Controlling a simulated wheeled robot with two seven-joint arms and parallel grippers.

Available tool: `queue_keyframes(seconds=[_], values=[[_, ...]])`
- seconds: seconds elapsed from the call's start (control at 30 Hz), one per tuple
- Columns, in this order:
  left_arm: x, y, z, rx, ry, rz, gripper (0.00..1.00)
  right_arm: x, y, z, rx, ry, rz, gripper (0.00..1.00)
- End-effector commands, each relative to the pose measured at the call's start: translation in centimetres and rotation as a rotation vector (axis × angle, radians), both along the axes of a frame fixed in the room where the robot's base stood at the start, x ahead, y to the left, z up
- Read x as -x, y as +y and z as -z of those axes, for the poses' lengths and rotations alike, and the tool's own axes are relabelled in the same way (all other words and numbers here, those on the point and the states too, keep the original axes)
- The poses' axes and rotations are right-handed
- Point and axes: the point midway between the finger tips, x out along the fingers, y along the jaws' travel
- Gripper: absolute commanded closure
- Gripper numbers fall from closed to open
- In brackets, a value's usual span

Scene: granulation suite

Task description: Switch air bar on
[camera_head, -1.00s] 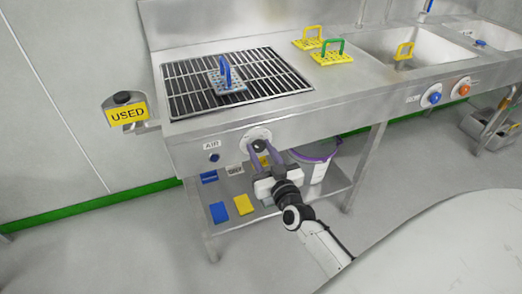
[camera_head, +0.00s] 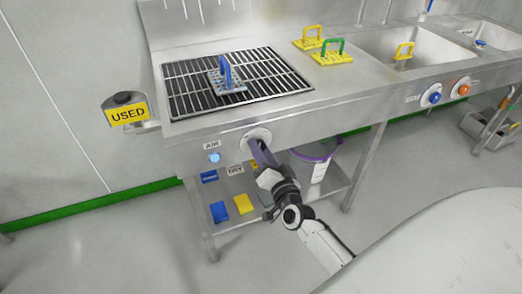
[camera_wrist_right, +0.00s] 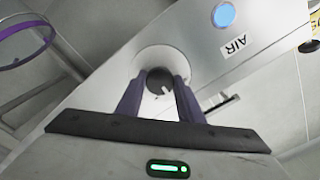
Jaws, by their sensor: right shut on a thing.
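The AIR label (camera_head: 212,146) is on the front of the steel bench, above a small round lamp (camera_head: 214,158) that glows light blue. The lit lamp (camera_wrist_right: 224,15) also shows in the right wrist view. Right of it is a dark knob (camera_wrist_right: 159,84) on a white round plate (camera_head: 256,134). My right gripper (camera_head: 257,150) is shut on the knob, its purple fingers on either side; it also shows in the right wrist view (camera_wrist_right: 160,90). In the head view the fingers mostly hide the knob. My left gripper is not in view.
A blue-handled plate (camera_head: 226,82) lies on the black rack (camera_head: 180,88). Thin white streaks (camera_head: 185,9) show against the back panel. A USED holder (camera_head: 128,114) juts out at left. A purple-rimmed bucket (camera_head: 318,168) stands on the lower shelf (camera_head: 330,192).

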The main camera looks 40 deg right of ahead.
Motion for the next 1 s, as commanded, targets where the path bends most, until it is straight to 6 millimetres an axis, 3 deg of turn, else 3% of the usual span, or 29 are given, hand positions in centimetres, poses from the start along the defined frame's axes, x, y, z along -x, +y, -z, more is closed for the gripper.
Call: queue_keyframes(seconds=[0.6,1.0], values=[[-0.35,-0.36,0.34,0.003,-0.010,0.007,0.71,0.06,0.02,0.18,-0.545,-0.129,0.000,0.88],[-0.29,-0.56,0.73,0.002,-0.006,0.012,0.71,0.07,0.02,0.15,-0.741,-0.176,0.001,0.88]])
